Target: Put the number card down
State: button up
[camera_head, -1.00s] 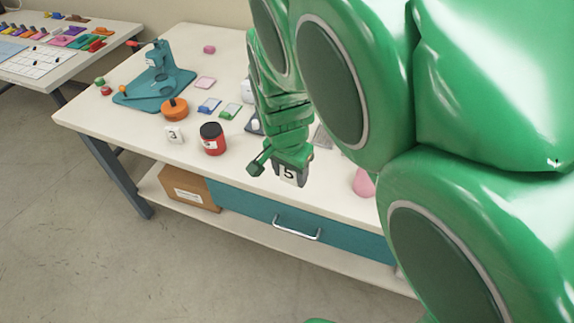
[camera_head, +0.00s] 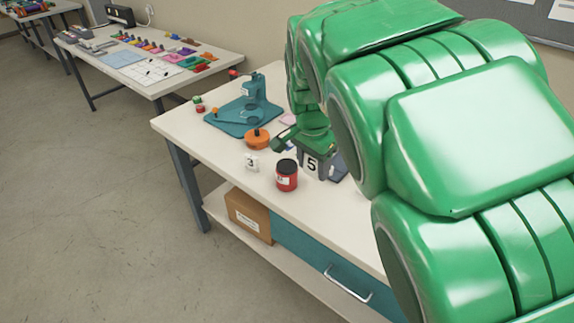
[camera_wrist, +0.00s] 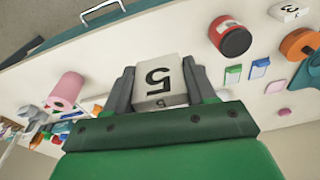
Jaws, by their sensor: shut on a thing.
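The number card (camera_wrist: 158,78) is a small white block with a black 5. My gripper (camera_wrist: 163,88) is shut on it, with one dark finger on each side in the wrist view. In the head view the card (camera_head: 312,165) shows at the end of my green arm, over the white table (camera_head: 228,158), right of the red jar. I cannot tell from these views how high it is above the tabletop. Another white card with a 3 (camera_head: 251,162) stands on the table left of the red jar; it also shows in the wrist view (camera_wrist: 290,12).
A red jar with a black lid (camera_head: 287,176) stands close to my gripper. An orange round thing (camera_head: 257,139) and a teal press (camera_head: 244,113) are behind. A pink roll (camera_wrist: 66,90) lies across the table. The front left tabletop is clear.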

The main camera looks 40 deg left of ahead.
jog(key=a+r, duration=0.2)
jog(key=a, duration=0.2)
send_over(288, 163)
jog(key=s, duration=0.1)
jog(key=f, duration=0.5)
jog(key=d+f, duration=0.1)
jog(key=f, duration=0.2)
jog(key=shift+s+f, duration=0.15)
jog(key=shift+f, duration=0.2)
jog(key=shift+w+a+f, duration=0.2)
jog(key=shift+a+f, duration=0.05)
jog(key=shift+f, duration=0.2)
jog(key=shift+w+a+f, duration=0.15)
jog(key=shift+a+f, duration=0.1)
jog(key=shift+f, duration=1.45)
jog(key=shift+f, duration=0.15)
jog(key=o, duration=1)
jog(key=r, duration=0.4)
jog(key=s+r, duration=0.1)
jog(key=r, duration=0.7)
jog(key=shift+s+d+r, duration=0.1)
jog(key=shift+s+d, duration=0.05)
jog(key=shift+s, duration=0.1)
